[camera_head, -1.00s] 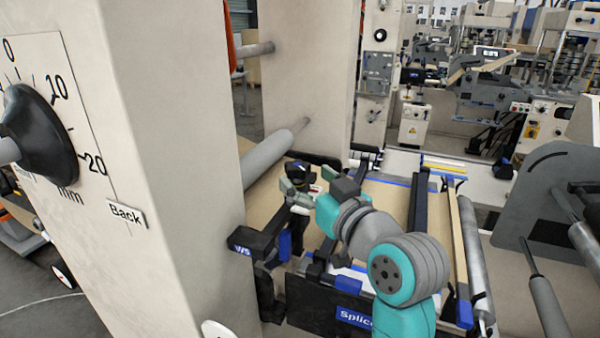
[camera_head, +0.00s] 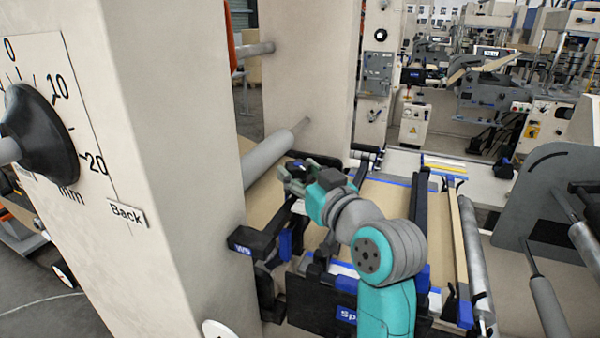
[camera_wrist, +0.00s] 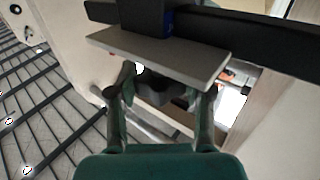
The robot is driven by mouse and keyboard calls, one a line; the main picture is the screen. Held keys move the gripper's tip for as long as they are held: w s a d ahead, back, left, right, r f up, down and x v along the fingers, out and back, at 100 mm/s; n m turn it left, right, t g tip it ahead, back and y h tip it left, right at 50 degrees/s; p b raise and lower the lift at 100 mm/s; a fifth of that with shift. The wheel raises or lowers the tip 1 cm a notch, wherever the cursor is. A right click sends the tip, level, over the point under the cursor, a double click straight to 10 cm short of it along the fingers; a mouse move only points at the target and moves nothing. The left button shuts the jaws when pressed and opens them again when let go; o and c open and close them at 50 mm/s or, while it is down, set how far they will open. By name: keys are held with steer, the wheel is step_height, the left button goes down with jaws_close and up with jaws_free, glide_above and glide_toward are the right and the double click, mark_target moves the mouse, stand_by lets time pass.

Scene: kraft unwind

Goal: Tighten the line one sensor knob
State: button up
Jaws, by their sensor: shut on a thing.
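My gripper (camera_head: 290,178) is at the upper left of the splice table, beside the machine's pale column. In the wrist view its two fingers (camera_wrist: 167,92) stand on either side of a dark, rounded knob-like part (camera_wrist: 158,82) and are shut on it. That part sits just below a light grey plate (camera_wrist: 160,55). Its lower side is partly hidden between the fingers, and no label on it can be read. In the head view my gripper covers the knob, so its turn position cannot be told.
The pale column (camera_head: 185,180) with a large black dial (camera_head: 38,135) stands close at the left. A dark bracket marked WS (camera_head: 252,242) is below my gripper. A grey roller (camera_head: 275,150) lies behind it. A dark bar (camera_wrist: 250,35) crosses the wrist view's top.

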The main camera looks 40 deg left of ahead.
steer(key=shift+m+t+h, duration=0.3)
steer(key=shift+t, duration=0.1)
steer(key=m+t+h, duration=0.1)
steer(key=m+t, duration=0.1)
steer(key=m+t+h, duration=0.1)
steer(key=t+h, duration=0.1)
steer(key=shift+s+a+m+t+h, duration=0.2)
steer(key=shift+m+t+h, duration=0.1)
steer(key=shift+m+t, duration=0.1)
steer(key=shift+r+m+t+h, duration=0.1)
steer(key=shift+m+t+h, duration=1.25)
steer(key=shift+h, duration=0.35)
steer(key=shift+r+m+h, duration=0.1)
steer(key=shift+m+h, duration=0.15)
steer(key=shift+h, duration=0.05)
steer(key=o, duration=1.2)
steer(key=v, duration=1.2)
steer(key=shift+f, duration=0.2)
